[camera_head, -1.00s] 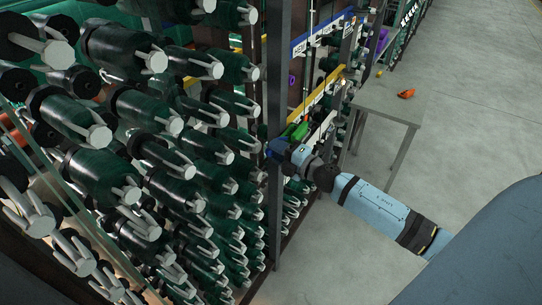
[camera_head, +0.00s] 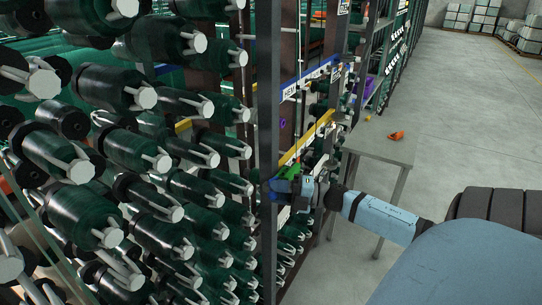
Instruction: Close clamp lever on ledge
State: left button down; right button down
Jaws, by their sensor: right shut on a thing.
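My right arm comes in from the right, and its gripper (camera_head: 281,186) is at a dark upright post of the rack. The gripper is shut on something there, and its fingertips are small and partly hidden. A bright green piece (camera_head: 289,170), which looks like the clamp lever, sits right at the gripper, just above the fingers. A dark blue part lies against the post beside it. The lever's exact angle and the ledge under it are too small to make out. My left gripper is not in view.
A rack of dark green netting rolls (camera_head: 130,75) with pale spoked ends fills the left. A grey table (camera_head: 385,148) with an orange object (camera_head: 396,135) stands behind my right arm. Blue and yellow rails (camera_head: 318,130) run behind the post. The floor at right is open.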

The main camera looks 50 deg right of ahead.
jog(key=c, duration=0.8)
grip_release()
jog(key=shift+c, duration=0.2)
jog(key=b+v, duration=0.1)
jog(key=v, duration=1.2)
jog(key=shift+s+d, duration=0.3)
